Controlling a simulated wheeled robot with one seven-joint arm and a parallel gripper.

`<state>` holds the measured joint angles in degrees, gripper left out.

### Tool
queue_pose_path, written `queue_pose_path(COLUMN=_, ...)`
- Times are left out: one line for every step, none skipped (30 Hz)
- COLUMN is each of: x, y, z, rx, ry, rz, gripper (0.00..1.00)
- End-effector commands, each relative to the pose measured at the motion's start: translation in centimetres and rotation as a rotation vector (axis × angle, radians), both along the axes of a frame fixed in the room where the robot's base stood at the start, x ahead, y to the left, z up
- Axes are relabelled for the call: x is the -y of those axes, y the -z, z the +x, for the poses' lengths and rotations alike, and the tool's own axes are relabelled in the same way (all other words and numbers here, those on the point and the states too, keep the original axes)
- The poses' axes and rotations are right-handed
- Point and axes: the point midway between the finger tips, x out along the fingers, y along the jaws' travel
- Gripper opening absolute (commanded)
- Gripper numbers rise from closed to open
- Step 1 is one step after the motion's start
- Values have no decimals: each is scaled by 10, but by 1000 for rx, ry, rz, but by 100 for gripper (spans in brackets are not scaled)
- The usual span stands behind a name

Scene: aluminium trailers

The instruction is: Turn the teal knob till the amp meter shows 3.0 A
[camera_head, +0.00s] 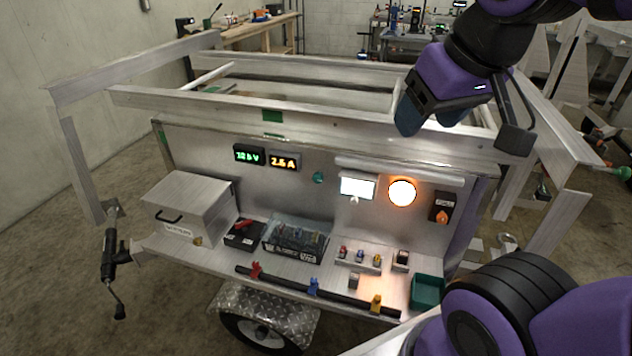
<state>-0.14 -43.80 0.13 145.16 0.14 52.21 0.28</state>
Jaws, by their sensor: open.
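The teal knob (318,177) is on the trailer's upright metal panel, just right of the meters. The amp meter (284,162) has amber digits that look like 2.6 A. My gripper (428,118) is open and empty, pointing down at the upper right. It is in front of the trailer's top rail, above and to the right of the knob, and well apart from it. The knob is in clear view; its pointer is too small to make out.
A green-lit volt meter (248,155) is left of the amp meter. A lit white screen (357,186), a glowing orange lamp (402,193) and an orange switch (442,213) are right of the knob. The shelf below holds a metal box (188,207), a clear case (296,238) and a green bin (427,291).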

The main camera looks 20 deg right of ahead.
Motion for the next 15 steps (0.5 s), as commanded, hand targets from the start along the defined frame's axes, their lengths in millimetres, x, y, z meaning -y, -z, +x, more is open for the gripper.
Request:
queue_pose_path(x=0, y=0, z=0, rx=0, ry=0, rz=0, gripper=61)
queue_pose_path(x=0, y=0, z=0, rx=0, ry=0, rz=0, gripper=61)
queue_pose_path(x=0, y=0, z=0, rx=0, ry=0, rz=0, gripper=61)
queue_pose_path(x=0, y=0, z=0, rx=0, ry=0, rz=0, gripper=61)
queue_pose_path(x=0, y=0, z=0, rx=0, ry=0, rz=0, gripper=61)
queue_pose_path(x=0, y=0, z=0, rx=0, ry=0, rz=0, gripper=61)
queue_pose_path(x=0, y=0, z=0, rx=0, ry=0, rz=0, gripper=61)
queue_pose_path(x=0, y=0, z=0, rx=0, ry=0, rz=0, gripper=61)
queue_pose_path(x=0, y=0, z=0, rx=0, ry=0, rz=0, gripper=61)
queue_pose_path(x=0, y=0, z=0, rx=0, ry=0, rz=0, gripper=61)
queue_pose_path(x=0, y=0, z=1, rx=1, ry=-1, rz=2, gripper=61)
queue_pose_path(x=-1, y=0, z=4, rx=4, ry=-1, rz=6, gripper=61)
queue_pose_path(x=-3, y=0, z=7, rx=7, ry=-2, rz=11, gripper=61)
queue_pose_path(x=-4, y=1, z=12, rx=12, ry=-3, rz=19, gripper=61)
queue_pose_path(x=-7, y=1, z=20, rx=22, ry=-4, rz=30, gripper=61)
